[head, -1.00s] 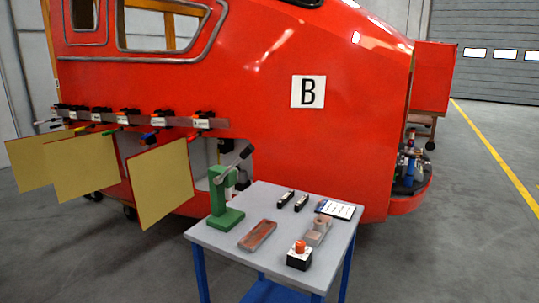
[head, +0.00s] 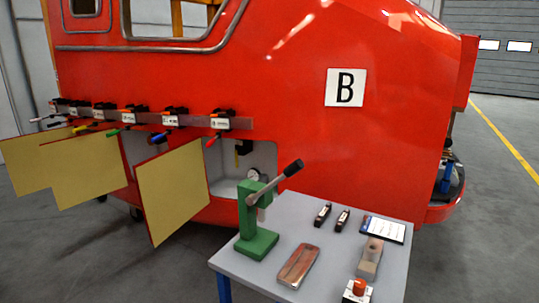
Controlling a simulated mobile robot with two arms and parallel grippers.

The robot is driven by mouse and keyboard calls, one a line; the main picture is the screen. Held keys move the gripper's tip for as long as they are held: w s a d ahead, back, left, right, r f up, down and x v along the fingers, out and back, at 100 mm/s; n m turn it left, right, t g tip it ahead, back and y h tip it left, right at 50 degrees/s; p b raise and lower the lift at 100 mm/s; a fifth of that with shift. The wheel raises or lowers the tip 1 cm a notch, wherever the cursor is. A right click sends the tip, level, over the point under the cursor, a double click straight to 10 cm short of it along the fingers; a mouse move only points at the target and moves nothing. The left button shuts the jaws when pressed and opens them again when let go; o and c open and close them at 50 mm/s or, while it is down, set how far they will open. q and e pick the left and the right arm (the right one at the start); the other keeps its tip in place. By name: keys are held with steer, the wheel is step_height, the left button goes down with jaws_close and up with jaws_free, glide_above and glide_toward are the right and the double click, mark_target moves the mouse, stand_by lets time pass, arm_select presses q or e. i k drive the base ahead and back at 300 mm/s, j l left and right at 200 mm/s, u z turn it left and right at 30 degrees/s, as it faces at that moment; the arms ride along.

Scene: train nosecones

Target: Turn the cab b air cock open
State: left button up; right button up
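The red cab (head: 290,110) carries a white sign with a black B (head: 345,87). A rail (head: 150,116) along its lower left side bears several labelled black cocks with coloured handles: white (head: 45,119), yellow (head: 84,128), green (head: 115,131), blue (head: 159,137) and red (head: 211,141). The labels are too small to read, so I cannot tell which is the air cock. The handles appear to stick out from the rail. Neither of my grippers is in view.
Open tan panels (head: 174,190) stand out below the rail. A grey table (head: 325,243) in front holds a green lever press (head: 258,240), two small black items, a reddish block (head: 298,266), a clipboard (head: 384,229) and a red-button box (head: 357,290). Floor is clear left of the table.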

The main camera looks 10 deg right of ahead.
mark_target(237, 150)
steer(key=i+j+z, duration=0.2)
steer(key=i+j, duration=0.7)
steer(key=j, duration=0.15)
